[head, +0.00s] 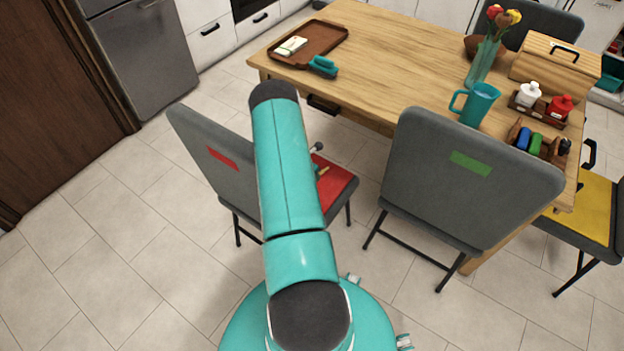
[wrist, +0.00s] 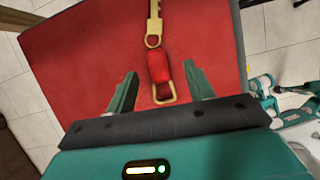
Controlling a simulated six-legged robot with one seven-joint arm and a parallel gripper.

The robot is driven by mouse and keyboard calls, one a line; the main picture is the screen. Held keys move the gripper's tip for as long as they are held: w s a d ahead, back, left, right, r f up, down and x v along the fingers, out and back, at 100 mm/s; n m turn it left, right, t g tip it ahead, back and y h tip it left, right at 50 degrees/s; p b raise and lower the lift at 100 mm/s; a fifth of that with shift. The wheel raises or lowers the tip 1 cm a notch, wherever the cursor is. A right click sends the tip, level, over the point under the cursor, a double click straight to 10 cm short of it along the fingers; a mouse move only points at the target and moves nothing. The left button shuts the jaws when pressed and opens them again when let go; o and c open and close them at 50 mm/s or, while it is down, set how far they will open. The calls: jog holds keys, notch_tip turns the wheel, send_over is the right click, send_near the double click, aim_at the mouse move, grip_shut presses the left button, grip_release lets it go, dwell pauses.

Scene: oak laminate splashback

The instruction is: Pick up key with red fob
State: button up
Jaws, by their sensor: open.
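The key with red fob (wrist: 159,68) lies on the red seat (wrist: 85,60) of a grey chair. In the wrist view, its brass shaft (wrist: 154,22) points away from me and a brass loop is at the near end of the fob. My gripper (wrist: 160,72) is open, with one teal finger on each side of the fob and a gap to both. I cannot tell how high the fingertips are above the seat. In the head view my arm hides part of the red seat (head: 338,186), and only a small part of my gripper shows there.
The red-marked chair back (head: 215,150) stands left of my arm. A grey chair with a green mark (head: 465,190) stands to the right. The wooden table (head: 385,50) behind holds a brown tray (head: 325,42), teal mug (head: 478,105), vase and caddies. Tiled floor is clear at left.

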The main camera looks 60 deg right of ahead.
jog(key=x, duration=0.5)
jog(key=shift+w, duration=0.3)
jog(key=c, duration=1.1)
